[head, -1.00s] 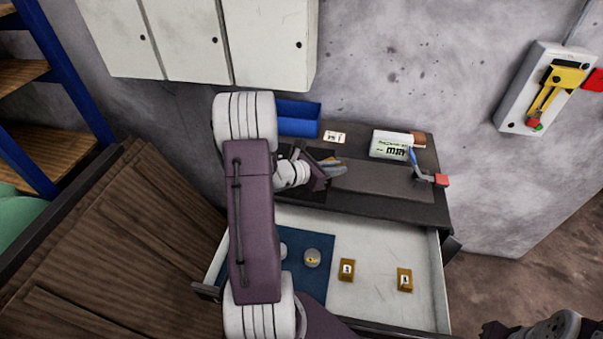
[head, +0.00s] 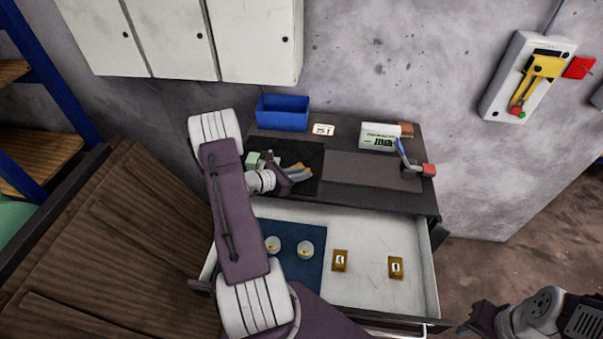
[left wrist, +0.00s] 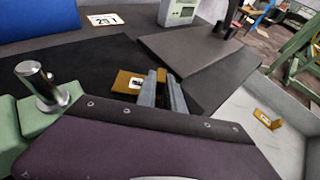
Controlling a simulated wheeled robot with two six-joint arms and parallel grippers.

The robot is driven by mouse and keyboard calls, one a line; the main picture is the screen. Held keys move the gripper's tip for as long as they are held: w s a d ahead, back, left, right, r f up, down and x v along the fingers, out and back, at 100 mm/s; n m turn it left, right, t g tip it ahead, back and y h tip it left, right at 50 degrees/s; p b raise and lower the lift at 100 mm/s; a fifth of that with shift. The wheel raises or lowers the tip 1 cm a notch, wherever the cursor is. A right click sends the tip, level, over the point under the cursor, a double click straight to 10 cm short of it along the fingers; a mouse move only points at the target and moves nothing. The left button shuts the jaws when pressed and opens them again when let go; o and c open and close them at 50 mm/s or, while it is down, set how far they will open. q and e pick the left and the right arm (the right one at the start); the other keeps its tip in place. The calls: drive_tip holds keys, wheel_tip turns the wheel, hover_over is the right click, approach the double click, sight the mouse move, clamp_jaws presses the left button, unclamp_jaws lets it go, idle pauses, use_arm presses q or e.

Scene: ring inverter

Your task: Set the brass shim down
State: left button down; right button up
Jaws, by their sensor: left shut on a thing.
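The brass shim (left wrist: 127,82), a small brass-coloured plate with a pale label, is at the tips of my left gripper (left wrist: 162,92) in the left wrist view. In the head view my left gripper (head: 301,173) is over the right part of the black mat (head: 307,154), shut on the shim (head: 296,167). I cannot tell whether the shim touches the mat. Two similar brass pieces (head: 340,260) (head: 396,267) stand apart in the open drawer. My right gripper (head: 480,322) is at the lower right, away from the bench; its jaws are unclear.
A green block with a metal post (left wrist: 42,88) stands left of the gripper. A blue bin (head: 283,113), a number card (head: 323,129), a white-and-green box (head: 379,136) and a red-ended lever (head: 428,170) line the bench. Round pieces (head: 305,249) sit on blue lining in the drawer (head: 372,290).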

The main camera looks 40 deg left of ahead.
use_arm(q)
drive_tip(key=shift+f, duration=0.15)
drive_tip(key=c, duration=1.5)
unclamp_jaws()
drive_tip(key=shift+o, duration=0.2)
